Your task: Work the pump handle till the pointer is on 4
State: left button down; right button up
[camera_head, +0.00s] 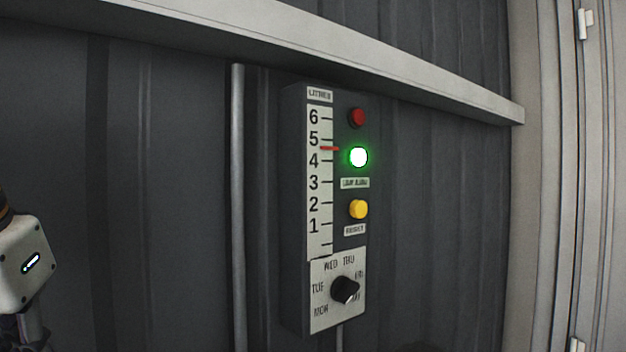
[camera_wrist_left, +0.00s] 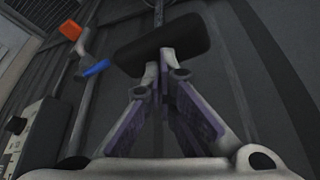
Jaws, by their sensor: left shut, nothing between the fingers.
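The gauge panel (camera_head: 320,180) stands on the dark wall in the head view, with a scale numbered 1 to 6. Its red pointer (camera_head: 330,149) lies between 4 and 5, about midway. A green lamp (camera_head: 359,157) is lit beside it. In the left wrist view, a thick black grip (camera_wrist_left: 185,38), seemingly the pump handle, lies across just beyond my left gripper (camera_wrist_left: 159,72). The gripper is shut with nothing between its fingers. Its tips overlap the grip's lower edge in the picture; I cannot tell whether they touch. My right gripper is not in view.
The panel also has a red lamp (camera_head: 357,117), a yellow button (camera_head: 358,209) and a black day knob (camera_head: 345,289). A grey pipe (camera_head: 238,200) runs left of it. In the wrist view, a red piece (camera_wrist_left: 70,30) and a blue piece (camera_wrist_left: 96,68) stand left of the grip.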

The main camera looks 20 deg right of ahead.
pick_arm(q)
notch_tip(320, 180, down, 10)
jog(key=shift+f, duration=0.25)
notch_tip(320, 180, up, 12)
jog(key=shift+r, duration=0.1)
dwell(0.8)
dwell(0.5)
jog(key=shift+f, duration=6.15)
notch_tip(320, 180, up, 12)
jog(key=shift+r, duration=0.15)
